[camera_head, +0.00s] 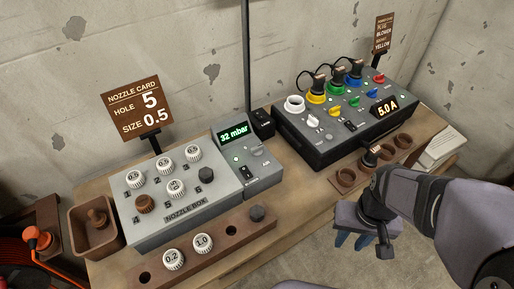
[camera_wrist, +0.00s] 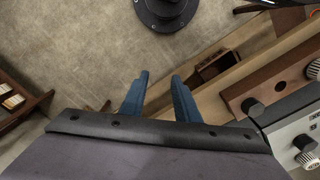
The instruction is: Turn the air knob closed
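The grey gauge unit (camera_head: 232,140) at the back right of the nozzle box shows "32 mbar". A small grey knob (camera_head: 257,152) on its face looks like the air knob; its label and pointer direction are too small to read. A black rocker switch (camera_head: 247,173) sits below it, beside small green lights. My gripper (camera_head: 355,241) is well to the right of this unit, beyond the table's front edge, with its blue fingers pointing down. In the wrist view my gripper (camera_wrist: 161,86) has its fingers apart with nothing between them.
The nozzle box (camera_head: 180,208) holds several white nozzles and one brown one. A power unit (camera_head: 335,115) with coloured plugs stands at the back right. A nozzle card (camera_head: 138,106) stands behind the box.

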